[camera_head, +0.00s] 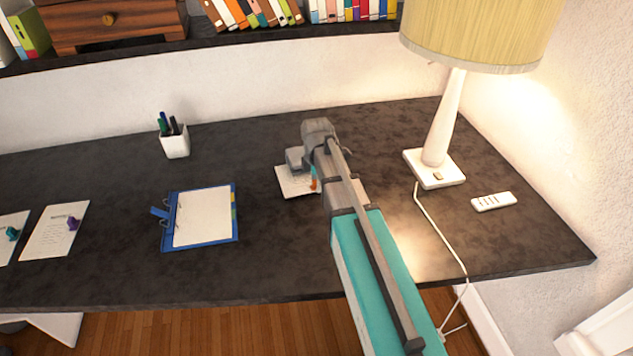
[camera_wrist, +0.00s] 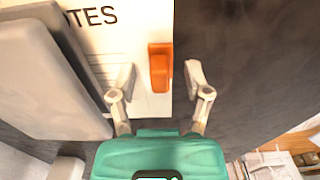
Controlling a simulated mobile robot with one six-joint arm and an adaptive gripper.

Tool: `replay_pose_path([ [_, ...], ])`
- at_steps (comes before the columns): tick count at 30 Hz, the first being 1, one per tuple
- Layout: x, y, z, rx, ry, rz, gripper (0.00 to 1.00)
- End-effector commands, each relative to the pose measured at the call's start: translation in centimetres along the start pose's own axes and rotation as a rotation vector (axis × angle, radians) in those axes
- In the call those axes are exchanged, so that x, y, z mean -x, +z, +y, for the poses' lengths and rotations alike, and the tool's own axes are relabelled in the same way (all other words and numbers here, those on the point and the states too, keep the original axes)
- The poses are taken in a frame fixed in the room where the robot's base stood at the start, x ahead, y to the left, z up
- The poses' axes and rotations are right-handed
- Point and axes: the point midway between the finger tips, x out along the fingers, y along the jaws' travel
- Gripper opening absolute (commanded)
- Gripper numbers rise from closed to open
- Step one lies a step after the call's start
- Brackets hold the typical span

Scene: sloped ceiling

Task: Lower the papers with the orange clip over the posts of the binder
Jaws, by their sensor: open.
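The papers (camera_head: 293,184) lie on the dark desk in the head view, partly hidden by my arm. In the wrist view the papers (camera_wrist: 145,30) show printed letters ending in "TES". The orange clip (camera_wrist: 160,67) stands at their edge; a bit of the clip (camera_head: 313,180) also shows in the head view. My gripper (camera_wrist: 158,80) is open, with one finger on each side of the clip and neither clearly touching it. In the head view the fingers are hidden behind my arm. The blue binder (camera_head: 237,226) lies open on the desk left of the papers, with a blue lever and metal posts (camera_head: 174,214) at its left side.
Papers with a purple clip (camera_head: 55,230) and papers with a teal clip (camera_head: 10,240) lie at the far left. A pen cup (camera_head: 175,142) stands behind the binder. A lamp (camera_head: 434,167), its cord and a white remote (camera_head: 493,201) are at the right. Bare desk separates binder and papers.

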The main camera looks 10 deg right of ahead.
Motion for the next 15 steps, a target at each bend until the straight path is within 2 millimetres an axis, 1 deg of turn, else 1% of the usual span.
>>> replay_pose_path([
  [7,0.01,0.00,0.00,0.000,0.000,0.000,0.63],
  [11,0.01,0.00,0.00,0.000,0.000,0.000,0.39],
  [12,0.01,0.00,0.00,0.000,0.000,0.000,0.31],
  [14,0.01,0.01,0.00,0.000,0.000,0.000,0.20],
  [15,0.01,0.01,0.00,0.000,0.000,0.000,0.13],
])
